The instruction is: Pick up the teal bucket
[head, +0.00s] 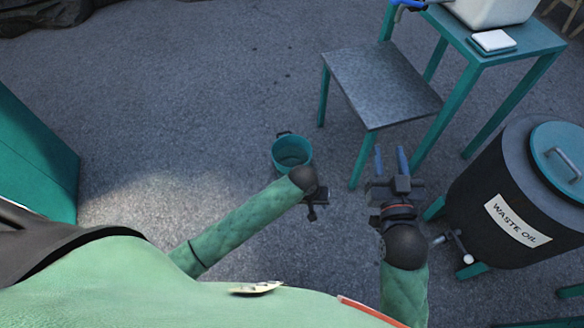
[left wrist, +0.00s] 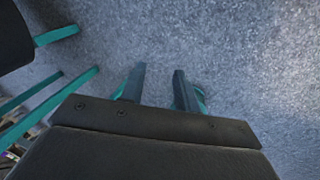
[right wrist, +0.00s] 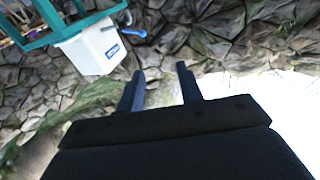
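The teal bucket (head: 291,155) stands upright on the grey ground in the middle of the head view, with its open top showing. A small dark part shows at its far rim. My left gripper (head: 313,212) is just right of and nearer than the bucket in the head view, partly hidden behind its own wrist. In the left wrist view its fingers (left wrist: 158,88) are apart with bare ground between them. A teal sliver (left wrist: 202,97) shows behind the right finger, perhaps the bucket. My right gripper (head: 391,160) is open and empty, away from the bucket; its fingers (right wrist: 162,85) are apart.
A low grey-topped table (head: 380,87) with teal legs stands right of and beyond the bucket. A taller teal table (head: 540,40) and a black waste oil drum (head: 480,205) are at the right. A teal cabinet (head: 35,150) is at the left. Ground left of the bucket is clear.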

